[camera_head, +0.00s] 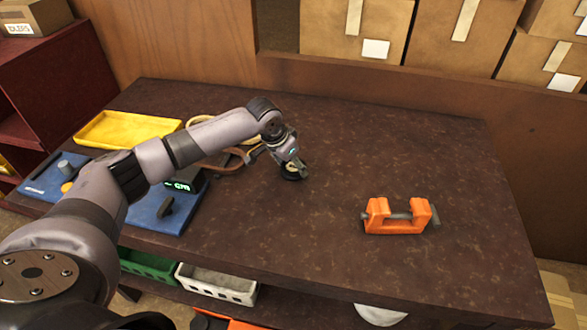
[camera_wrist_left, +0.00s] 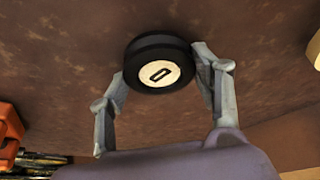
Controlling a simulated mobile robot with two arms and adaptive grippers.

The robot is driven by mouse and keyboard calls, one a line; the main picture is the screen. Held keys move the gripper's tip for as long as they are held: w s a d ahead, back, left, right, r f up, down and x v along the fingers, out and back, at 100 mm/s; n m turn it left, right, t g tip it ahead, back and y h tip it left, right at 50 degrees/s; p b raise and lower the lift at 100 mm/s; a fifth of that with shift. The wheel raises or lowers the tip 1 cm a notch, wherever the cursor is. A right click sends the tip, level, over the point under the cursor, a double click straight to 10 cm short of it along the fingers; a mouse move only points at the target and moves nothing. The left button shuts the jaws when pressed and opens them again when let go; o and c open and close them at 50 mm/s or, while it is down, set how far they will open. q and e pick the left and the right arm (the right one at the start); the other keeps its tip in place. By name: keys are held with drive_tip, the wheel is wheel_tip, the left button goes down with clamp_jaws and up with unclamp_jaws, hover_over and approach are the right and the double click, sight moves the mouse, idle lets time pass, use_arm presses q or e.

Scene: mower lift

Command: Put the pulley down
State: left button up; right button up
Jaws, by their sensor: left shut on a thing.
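The pulley (camera_wrist_left: 158,62) is a black grooved wheel with a pale round face and a dark slot in it. In the left wrist view it sits between the two grey fingers of my left gripper (camera_wrist_left: 160,80), which is shut on it. In the head view the left gripper (camera_head: 291,168) is low over the middle of the brown table (camera_head: 330,240), with the dark pulley (camera_head: 293,174) at its tip. I cannot tell whether the pulley touches the table. My right gripper is not in view.
An orange clamp-like fixture (camera_head: 397,216) with a grey bar stands on the right. A yellow tray (camera_head: 125,128), a blue device (camera_head: 160,212) and tan belts lie on the left, partly behind my arm. Cardboard boxes (camera_head: 465,38) stand behind. The table's middle and back right are clear.

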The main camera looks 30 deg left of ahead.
use_arm(q)
drive_tip(key=c, duration=0.7)
drive_tip(key=shift+c, duration=0.6)
drive_tip(key=shift+r, duration=0.2)
